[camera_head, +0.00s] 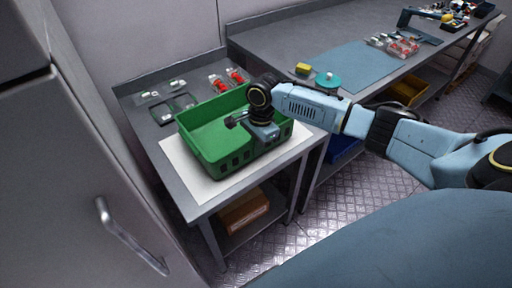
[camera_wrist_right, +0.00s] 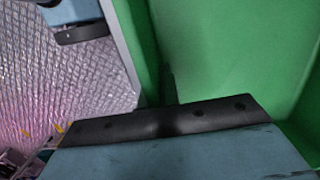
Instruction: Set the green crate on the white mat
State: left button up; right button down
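The green crate (camera_head: 207,143) is upright and empty on the small grey table in the head view. It stands over the white mat (camera_head: 205,188), whose bare edge shows in front and to the right; I see no clear gap beneath the crate. My right gripper (camera_head: 262,131) is at the crate's near right wall, pointing down. In the wrist view the green wall (camera_wrist_right: 147,50) runs up to the gripper's dark edge (camera_wrist_right: 165,122); the fingertips are hidden, so its opening cannot be told. My left gripper is not in view.
Small dark trays (camera_head: 172,108) and red-topped items (camera_head: 236,77) lie behind the crate. A long bench with a blue mat (camera_head: 350,66) and a teal disc (camera_head: 328,80) stands at the right. A grey cabinet (camera_head: 70,150) is close at the left.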

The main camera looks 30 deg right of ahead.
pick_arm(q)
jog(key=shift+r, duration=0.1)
pick_arm(e)
jog(key=c, duration=2)
grip_release()
jog(key=shift+c, duration=0.2)
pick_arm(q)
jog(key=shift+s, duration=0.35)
pick_arm(e)
jog(key=o, duration=0.4)
